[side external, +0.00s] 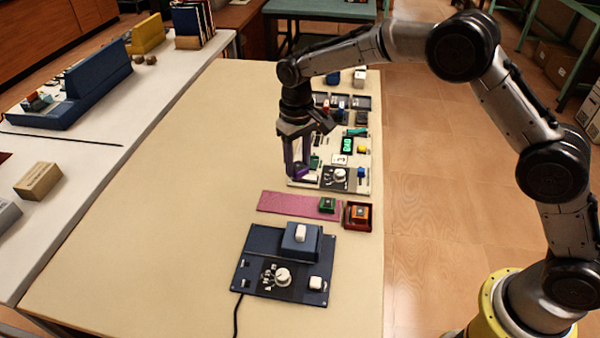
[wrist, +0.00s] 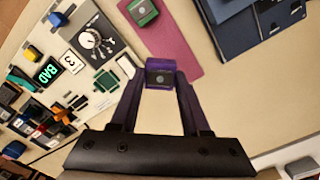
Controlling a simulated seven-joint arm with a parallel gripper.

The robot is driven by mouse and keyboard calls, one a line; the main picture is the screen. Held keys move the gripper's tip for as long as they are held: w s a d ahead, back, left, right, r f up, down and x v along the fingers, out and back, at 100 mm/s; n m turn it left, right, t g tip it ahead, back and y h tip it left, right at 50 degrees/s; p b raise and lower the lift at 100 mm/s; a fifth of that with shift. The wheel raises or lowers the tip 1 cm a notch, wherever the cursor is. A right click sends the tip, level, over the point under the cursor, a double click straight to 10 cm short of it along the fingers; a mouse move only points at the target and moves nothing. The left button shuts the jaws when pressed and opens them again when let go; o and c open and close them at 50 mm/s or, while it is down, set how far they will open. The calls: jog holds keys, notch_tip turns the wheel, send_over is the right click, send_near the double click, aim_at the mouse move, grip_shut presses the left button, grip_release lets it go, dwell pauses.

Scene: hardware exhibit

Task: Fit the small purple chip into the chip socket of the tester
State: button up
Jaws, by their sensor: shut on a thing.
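My gripper (side external: 299,170) is shut on the small purple chip (wrist: 161,74), which sits between the fingertips with its dark top face showing in the wrist view. In the side view the chip (side external: 300,173) is at the left edge of the tester (side external: 308,182), partly hidden by the fingers. The tester is a cream panel with a white knob (wrist: 90,40) and a display (wrist: 46,71) reading BAD. A green square (wrist: 106,81), which may be the socket, lies just left of the chip in the wrist view, beside a white piece (wrist: 125,67). The chip appears apart from it.
A pink mat (side external: 285,203) carries a green chip (side external: 327,205). A blue device (side external: 250,275) with a knob is nearer. Bins (side external: 366,103) with parts lie behind. The table's left half is clear.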

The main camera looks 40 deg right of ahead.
jog(key=w+d+f+m, duration=0.1)
jog(key=w+d+m, duration=0.7)
jog(key=d+m, duration=0.25)
jog(key=shift+n, duration=0.25)
jog(key=shift+f, duration=2.95)
jog(key=shift+f, duration=0.65)
jog(key=o, duration=1.5)
notch_tip(320, 180, up, 8)
jog(key=shift+f, duration=0.25)
